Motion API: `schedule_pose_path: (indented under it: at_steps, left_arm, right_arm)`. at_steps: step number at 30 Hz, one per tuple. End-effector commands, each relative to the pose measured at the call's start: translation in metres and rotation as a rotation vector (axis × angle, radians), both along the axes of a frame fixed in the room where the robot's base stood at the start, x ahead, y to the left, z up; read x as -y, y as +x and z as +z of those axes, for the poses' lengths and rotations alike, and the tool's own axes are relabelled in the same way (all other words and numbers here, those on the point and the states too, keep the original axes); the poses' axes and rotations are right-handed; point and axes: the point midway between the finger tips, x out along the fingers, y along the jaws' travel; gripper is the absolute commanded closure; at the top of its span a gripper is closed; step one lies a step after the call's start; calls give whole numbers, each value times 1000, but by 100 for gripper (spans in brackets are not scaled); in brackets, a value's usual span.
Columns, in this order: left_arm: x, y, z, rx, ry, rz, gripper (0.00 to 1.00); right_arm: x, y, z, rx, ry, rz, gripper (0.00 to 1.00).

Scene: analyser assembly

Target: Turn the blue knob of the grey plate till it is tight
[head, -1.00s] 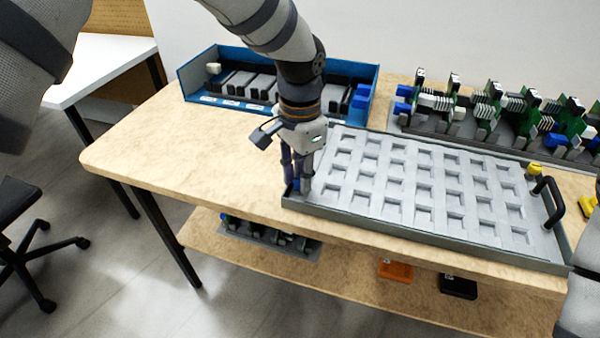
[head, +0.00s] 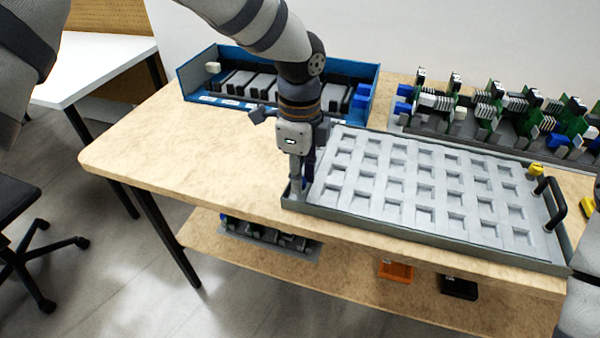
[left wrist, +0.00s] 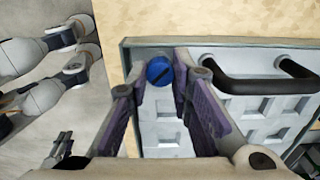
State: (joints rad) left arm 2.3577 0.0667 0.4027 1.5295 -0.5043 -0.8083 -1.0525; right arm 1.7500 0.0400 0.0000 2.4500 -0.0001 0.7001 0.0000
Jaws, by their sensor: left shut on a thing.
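The grey plate (head: 395,222), with rows of square pockets, lies on the wooden table. My left gripper (head: 301,190) points down at the plate's left end. In the left wrist view the blue knob (left wrist: 159,71), with a dark slot across its top, sits at a corner of the plate between my left fingertips (left wrist: 161,64). The left gripper is shut on this knob. In the head view the fingers largely hide the knob. My right gripper is out of view.
A black handle (left wrist: 262,84) is close beside the knob. Another handle (head: 551,202) and a yellow knob (head: 535,169) are at the plate's right end. A blue bin (head: 192,83) and a rack of green boards (head: 490,143) stand behind. The table's left part is clear.

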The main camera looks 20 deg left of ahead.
Motion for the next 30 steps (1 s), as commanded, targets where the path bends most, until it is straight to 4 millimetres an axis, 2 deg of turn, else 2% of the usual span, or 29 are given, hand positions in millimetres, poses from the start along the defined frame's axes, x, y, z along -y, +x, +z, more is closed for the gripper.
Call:
schedule_pose_path:
  at_steps: [30]
  left_arm:
    - [1,2,4,11,-2,-963,100]
  right_arm:
    - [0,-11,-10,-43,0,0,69]
